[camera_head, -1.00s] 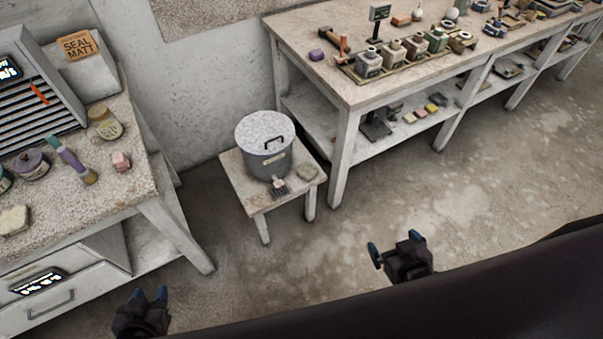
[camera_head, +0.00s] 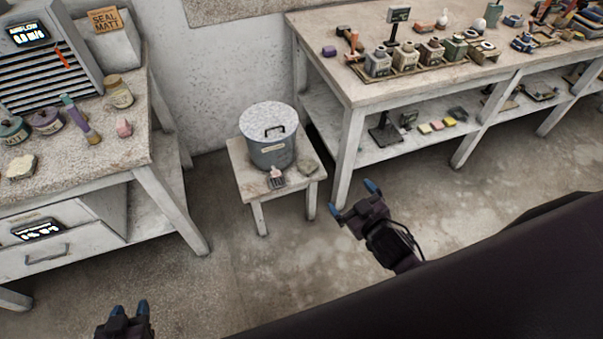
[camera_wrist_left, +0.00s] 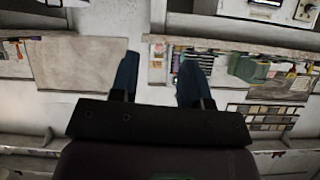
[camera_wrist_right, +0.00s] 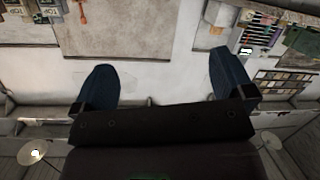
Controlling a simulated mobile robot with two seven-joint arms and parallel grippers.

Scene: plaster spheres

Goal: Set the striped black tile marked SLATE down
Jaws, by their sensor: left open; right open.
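I cannot make out a striped black tile marked SLATE in any view. My left gripper (camera_head: 130,308) is open at the bottom left of the head view, over the floor. Its two blue fingers (camera_wrist_left: 160,78) have nothing between them in the left wrist view. My right gripper (camera_head: 353,200) is open in front of the long bench, right of the small stool. Its fingers (camera_wrist_right: 160,75) are wide apart and empty in the right wrist view. A panel of small squares (camera_wrist_left: 265,117) shows on the wall side in the left wrist view; no marking is readable.
A lidded grey bucket (camera_head: 268,143) stands on a low stool (camera_head: 247,183), with a brush and a flat lump beside it. A long bench (camera_head: 345,90) holds jars and tools. Another bench (camera_head: 115,145) stands at left with pots and a sign. The floor (camera_head: 270,275) between is clear.

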